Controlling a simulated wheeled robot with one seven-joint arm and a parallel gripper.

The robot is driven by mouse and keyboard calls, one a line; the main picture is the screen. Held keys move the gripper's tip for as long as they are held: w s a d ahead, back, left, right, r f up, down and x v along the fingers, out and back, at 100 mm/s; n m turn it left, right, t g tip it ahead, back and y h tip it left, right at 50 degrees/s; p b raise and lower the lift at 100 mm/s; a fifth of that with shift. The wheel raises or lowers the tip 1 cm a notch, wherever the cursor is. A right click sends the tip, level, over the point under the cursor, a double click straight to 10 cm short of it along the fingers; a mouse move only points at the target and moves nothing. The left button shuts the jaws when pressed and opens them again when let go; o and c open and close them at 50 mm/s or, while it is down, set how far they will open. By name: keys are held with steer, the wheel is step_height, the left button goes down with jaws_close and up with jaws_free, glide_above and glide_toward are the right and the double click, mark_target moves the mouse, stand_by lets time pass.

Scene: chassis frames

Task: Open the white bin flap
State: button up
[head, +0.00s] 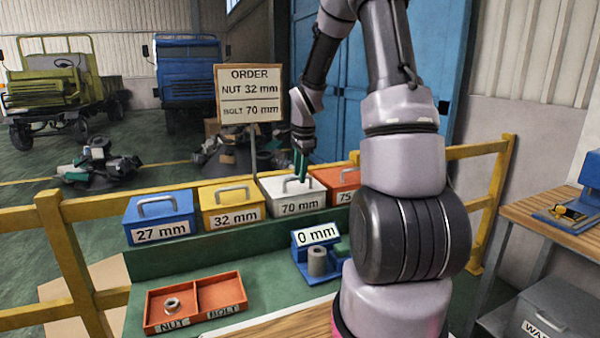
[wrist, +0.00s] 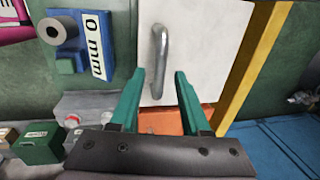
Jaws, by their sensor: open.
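The white bin (head: 299,205), labelled 70 mm, stands in the row of bins, and its flap looks closed. Its white flap (wrist: 205,45) fills the upper middle of the wrist view, with a grey bar handle (wrist: 160,50) on it. My gripper (head: 300,164) is over this flap in the head view, pointing down. In the wrist view my gripper (wrist: 159,72) has its two green fingers apart and empty. The lower part of the handle shows between the fingertips. I cannot tell whether they are level with it or still above it.
A yellow bin (head: 231,218) and a blue bin (head: 158,230) stand left of the white bin, an orange bin (head: 338,180) right. In front are a blue 0 mm holder (head: 302,258) with a grey cylinder and a red tray (head: 178,318) holding a nut. An order sign (head: 249,95) stands behind.

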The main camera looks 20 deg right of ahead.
jaws_close()
stand_by(1.4)
